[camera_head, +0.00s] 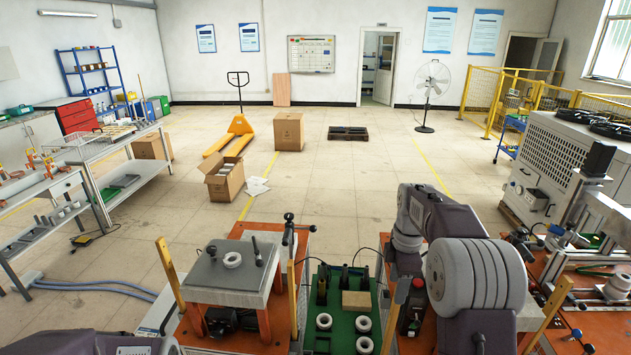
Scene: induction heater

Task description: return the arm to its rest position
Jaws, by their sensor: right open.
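My right arm (470,275), grey and purple, fills the lower right of the head view. It is bent over the orange benches. Its wrist end points down beside the green tray. My right gripper (404,288) is open, with nothing seen between its fingers. It is small and partly hidden by my own arm and the dark parts around it. Only a purple link of my left arm (95,344) shows at the bottom left edge. The left gripper is out of view.
A grey plate stand (215,275) with a white ring (232,260) stands left of the green tray (343,325), which holds several white rings and a tan block (356,301). A machine (555,165) stands at right. The floor beyond is mostly open.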

